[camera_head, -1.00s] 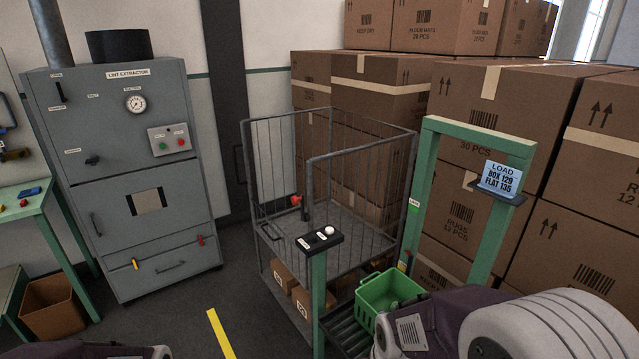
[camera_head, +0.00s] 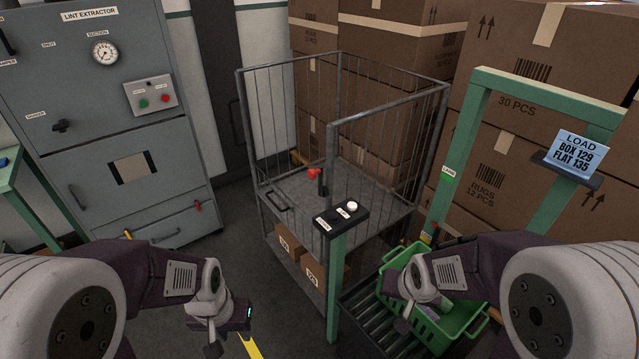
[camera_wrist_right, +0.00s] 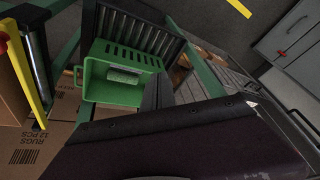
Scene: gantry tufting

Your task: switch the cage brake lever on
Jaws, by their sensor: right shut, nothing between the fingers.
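The wire cage cart (camera_head: 425,203) stands in the middle of the head view. A red-knobbed lever (camera_head: 314,173), which looks like the cage brake lever, sits on its deck beside a short dark post. Its exact setting is too small to tell. My left gripper (camera_head: 214,347) hangs low in front of the cart, apart from it; its fingers are too unclear to read. My right gripper (camera_head: 403,324) is shut and empty over the green crate, well to the right of the lever. Neither gripper touches the lever.
A green post with a black button box (camera_head: 341,216) stands before the cage. The green crate (camera_head: 470,325) sits on a roller conveyor (camera_head: 367,312); it also shows in the right wrist view (camera_wrist_right: 97,88). A green frame (camera_head: 462,150) and stacked cartons block the right. A grey lint extractor (camera_head: 150,160) stands left.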

